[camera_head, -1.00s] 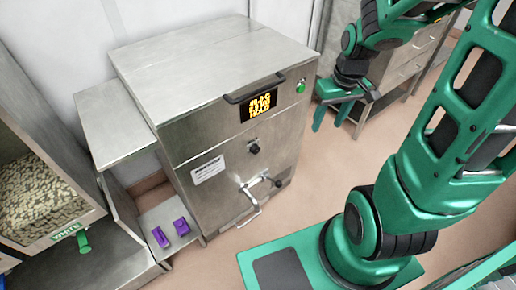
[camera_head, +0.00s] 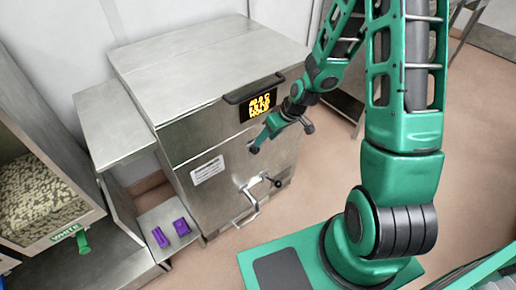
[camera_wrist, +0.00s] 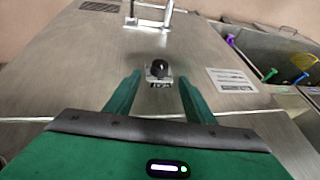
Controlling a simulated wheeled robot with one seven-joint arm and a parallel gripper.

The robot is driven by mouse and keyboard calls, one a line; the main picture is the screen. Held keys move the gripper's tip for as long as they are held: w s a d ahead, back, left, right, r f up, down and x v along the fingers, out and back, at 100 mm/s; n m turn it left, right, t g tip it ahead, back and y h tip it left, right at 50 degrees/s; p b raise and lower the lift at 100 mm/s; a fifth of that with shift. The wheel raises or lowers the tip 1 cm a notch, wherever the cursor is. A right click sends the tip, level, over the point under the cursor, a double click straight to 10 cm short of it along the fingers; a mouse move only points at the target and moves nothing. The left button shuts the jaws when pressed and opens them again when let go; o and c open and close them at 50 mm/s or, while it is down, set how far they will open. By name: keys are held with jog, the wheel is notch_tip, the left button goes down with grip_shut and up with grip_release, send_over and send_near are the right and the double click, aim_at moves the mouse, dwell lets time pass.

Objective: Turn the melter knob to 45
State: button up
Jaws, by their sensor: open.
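The melter (camera_head: 190,140) is a steel cabinet with an amber display (camera_head: 258,105) on its upper front. Its small black knob (camera_wrist: 158,69) shows in the wrist view, ahead of my gripper and between the lines of its two fingers, with a small plate beside it. In the head view my gripper (camera_head: 257,143) is at the melter front below the display and hides most of the knob. My gripper also shows in the wrist view (camera_wrist: 155,88), its green fingers spread apart with nothing between them. I cannot read the knob's setting.
A black handle bar (camera_head: 253,88) runs above the display. A metal tap with a lever (camera_head: 252,200) juts out below the knob. Two purple pieces (camera_head: 181,227) lie on a low shelf at left, near a bin of white pellets (camera_head: 38,195).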

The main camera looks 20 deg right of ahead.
aim_at(255, 150)
jog(key=x, duration=0.8)
jog(key=shift+f, duration=0.2)
jog(key=shift+a, duration=0.1)
